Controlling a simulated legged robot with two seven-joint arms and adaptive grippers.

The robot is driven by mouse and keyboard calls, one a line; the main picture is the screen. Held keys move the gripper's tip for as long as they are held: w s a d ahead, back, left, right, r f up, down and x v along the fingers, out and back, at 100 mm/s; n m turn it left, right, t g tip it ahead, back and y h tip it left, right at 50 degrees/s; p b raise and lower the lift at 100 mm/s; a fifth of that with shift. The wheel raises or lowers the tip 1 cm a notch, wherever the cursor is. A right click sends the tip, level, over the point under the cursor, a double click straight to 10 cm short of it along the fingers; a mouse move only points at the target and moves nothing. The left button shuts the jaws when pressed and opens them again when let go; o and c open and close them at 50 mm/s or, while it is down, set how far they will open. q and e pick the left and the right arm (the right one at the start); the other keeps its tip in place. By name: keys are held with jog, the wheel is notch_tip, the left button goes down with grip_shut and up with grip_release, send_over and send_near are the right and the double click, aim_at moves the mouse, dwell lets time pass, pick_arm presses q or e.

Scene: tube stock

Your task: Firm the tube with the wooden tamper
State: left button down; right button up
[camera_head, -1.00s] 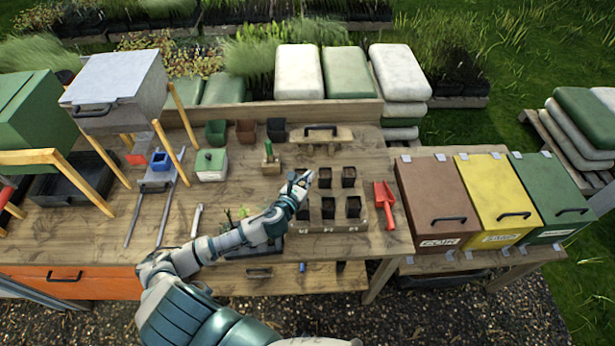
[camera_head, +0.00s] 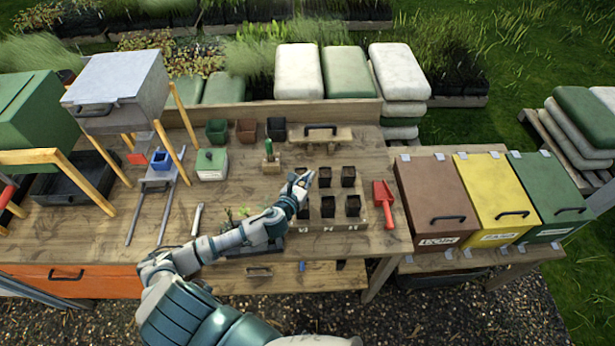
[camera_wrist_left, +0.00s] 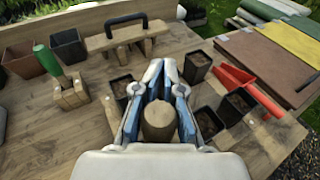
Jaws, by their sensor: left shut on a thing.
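My left gripper (camera_head: 305,180) is over the left side of the tray (camera_head: 332,230). In the left wrist view my left gripper (camera_wrist_left: 161,72) is shut on a round wooden piece, the wooden tamper (camera_wrist_left: 158,118), whose blunt top shows between the fingers. Its lower end is hidden. Several square black tubes with dark soil stand upright in the tray, such as one at the back right (camera_head: 348,177) and one at the front right (camera_head: 352,205). The gripper partly covers the back left tube, so I cannot tell whether the tamper touches soil. My right gripper is out of view.
A wooden board with a black handle (camera_head: 320,134) lies behind the tray. A green-handled tool (camera_head: 269,152) stands in a wooden block. A red scoop (camera_head: 384,204) lies right of the tray, near lidded bins (camera_head: 437,200). Bare bench (camera_head: 110,225) shows at left.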

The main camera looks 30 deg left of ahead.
pick_arm(q)
jog(key=shift+s+f, duration=0.15)
jog(key=shift+f, duration=0.25)
jog(key=shift+r, duration=0.15)
notch_tip(320, 180, up, 11)
jog(key=shift+w+p, duration=0.2)
jog(key=shift+p, duration=0.25)
dwell(0.9)
dwell(0.8)
